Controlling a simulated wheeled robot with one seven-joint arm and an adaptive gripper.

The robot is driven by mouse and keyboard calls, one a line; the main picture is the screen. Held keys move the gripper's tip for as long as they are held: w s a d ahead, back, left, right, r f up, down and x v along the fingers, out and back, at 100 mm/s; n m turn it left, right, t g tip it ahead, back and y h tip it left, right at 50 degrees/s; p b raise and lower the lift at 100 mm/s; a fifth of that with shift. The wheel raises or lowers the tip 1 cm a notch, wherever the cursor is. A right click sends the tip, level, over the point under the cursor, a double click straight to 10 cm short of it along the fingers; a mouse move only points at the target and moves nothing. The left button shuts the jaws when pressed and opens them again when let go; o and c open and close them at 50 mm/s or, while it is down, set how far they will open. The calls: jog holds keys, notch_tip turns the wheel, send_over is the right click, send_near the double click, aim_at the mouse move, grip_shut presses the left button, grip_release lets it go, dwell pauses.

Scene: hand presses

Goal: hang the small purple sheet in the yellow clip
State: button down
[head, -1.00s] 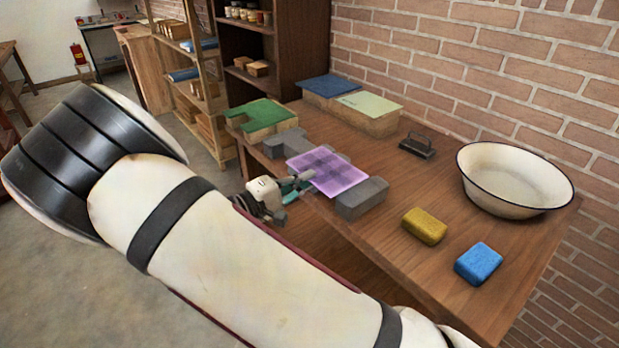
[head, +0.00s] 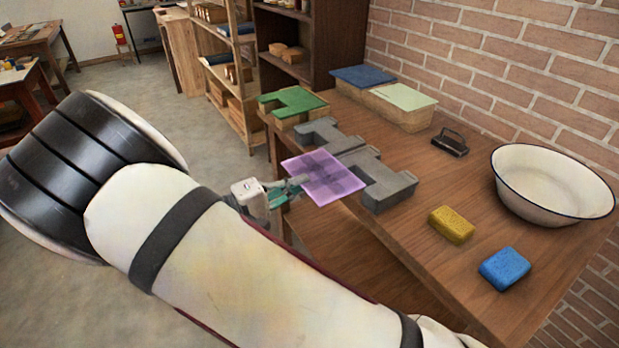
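The small purple sheet (head: 325,180) is translucent, shows a faint darker pattern and lies roughly flat in the air at the table's left edge. My gripper (head: 297,182), with teal fingers, is at the sheet's left edge and appears shut on it. The sheet overlaps the grey blocks in the picture; a small gap below it cannot be made out. The yellow clip is not in view.
Grey notched blocks (head: 388,187) stand beside the sheet on the wooden table (head: 400,238). A green-topped block (head: 292,100), pale green board (head: 404,96), dark-handled tool (head: 450,143), white basin (head: 550,186), yellow sponge (head: 452,225) and blue sponge (head: 505,268) surround it. Open floor lies left.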

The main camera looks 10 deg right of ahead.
jog(key=shift+v, duration=2.6)
